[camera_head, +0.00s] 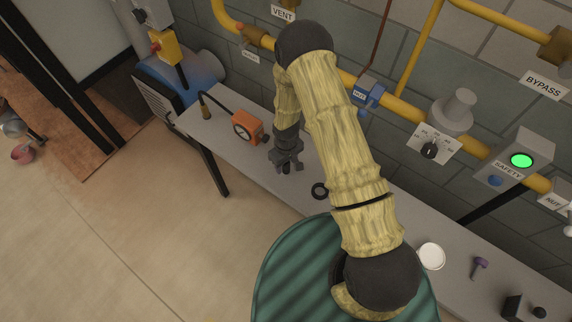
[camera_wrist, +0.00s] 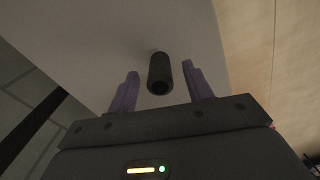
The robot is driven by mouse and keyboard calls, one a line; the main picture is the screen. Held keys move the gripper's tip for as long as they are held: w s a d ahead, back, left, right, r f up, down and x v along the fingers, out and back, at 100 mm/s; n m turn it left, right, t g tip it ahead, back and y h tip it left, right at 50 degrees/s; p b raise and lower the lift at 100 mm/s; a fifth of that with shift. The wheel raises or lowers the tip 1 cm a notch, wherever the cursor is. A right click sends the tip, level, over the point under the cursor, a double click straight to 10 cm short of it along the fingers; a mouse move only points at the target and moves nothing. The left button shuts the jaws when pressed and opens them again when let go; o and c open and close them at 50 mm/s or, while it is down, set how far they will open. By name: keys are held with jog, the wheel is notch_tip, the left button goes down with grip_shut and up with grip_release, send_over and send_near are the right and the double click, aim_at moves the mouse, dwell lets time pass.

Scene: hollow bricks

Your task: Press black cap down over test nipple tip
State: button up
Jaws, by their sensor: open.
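My gripper (camera_head: 286,168) is over the grey bench, left of centre in the head view. In the wrist view its two purple-grey fingers (camera_wrist: 161,88) are spread apart. A short black cylinder (camera_wrist: 159,72), which looks like the black cap, stands between them with a dark round end toward the camera. A gap shows on each side of it. In the head view the cylinder is hard to make out at the fingers. I cannot tell which part is the test nipple.
An orange gauge box (camera_head: 247,127) stands left of the gripper, and a black ring (camera_head: 320,190) lies to the right. Yellow pipe (camera_head: 409,118) runs along the wall behind.

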dwell(0.3)
jog(key=c, duration=1.1)
jog(key=shift+o, duration=0.2)
jog(key=shift+r, duration=0.1)
notch_tip(320, 180, up, 10)
jog(key=b, duration=0.2)
jog(key=shift+b, duration=0.3)
jog(key=w+d+f+m, duration=0.1)
jog(key=d+f+m, duration=0.1)
jog(key=d, duration=0.4)
jog(key=w+d+f+m, duration=0.1)
jog(key=d+f+m, duration=0.2)
jog(key=d+m, duration=0.2)
jog(key=d, duration=0.2)
jog(key=shift+d+f, duration=0.25)
jog(key=shift+d, duration=0.05)
jog(key=shift+w, duration=0.1)
